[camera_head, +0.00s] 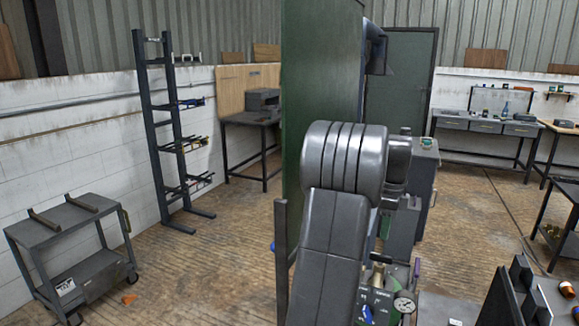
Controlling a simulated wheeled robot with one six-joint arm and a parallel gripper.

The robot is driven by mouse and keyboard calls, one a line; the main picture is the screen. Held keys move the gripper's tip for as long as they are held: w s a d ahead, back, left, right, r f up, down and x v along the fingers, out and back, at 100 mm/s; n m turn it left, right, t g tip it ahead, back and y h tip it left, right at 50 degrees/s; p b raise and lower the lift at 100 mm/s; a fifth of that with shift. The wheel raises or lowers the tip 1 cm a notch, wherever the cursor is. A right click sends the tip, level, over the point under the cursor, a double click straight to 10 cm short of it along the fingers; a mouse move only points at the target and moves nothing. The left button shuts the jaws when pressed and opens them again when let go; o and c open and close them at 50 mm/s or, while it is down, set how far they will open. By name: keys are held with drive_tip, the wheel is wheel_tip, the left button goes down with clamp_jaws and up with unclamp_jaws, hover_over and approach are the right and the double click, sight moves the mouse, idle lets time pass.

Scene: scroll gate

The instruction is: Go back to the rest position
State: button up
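My grey arm rises through the middle of the head view, with a large rounded joint at its top. The far end of the arm is hidden behind this joint, and my gripper cannot be made out. A tall dark green panel (318,75) stands upright just behind and left of the arm. A green device with a round pressure gauge (404,304) sits low, right of the arm. A grey cabinet with a green button (427,143) on top stands behind the arm on the right.
A grey two-tier cart (66,226) stands at the left, near a tall black rack (160,125). Dark blocks (518,285) stand at the lower right. A workbench (490,126) lines the right back wall. Wooden floor (215,262) is clear between cart and panel.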

sight(382, 255)
wheel_tip(382, 255, down, 9)
drive_tip(key=shift+r+p, duration=0.1)
drive_tip(key=shift+p, duration=0.45)
wheel_tip(382, 255, up, 14)
drive_tip(key=b, duration=0.2)
wheel_tip(382, 255, down, 14)
drive_tip(key=shift+p, duration=1.1)
drive_tip(key=n, duration=0.4)
drive_tip(key=shift+n+b, duration=0.3)
drive_tip(key=n, duration=0.5)
drive_tip(key=shift+n, duration=0.3)
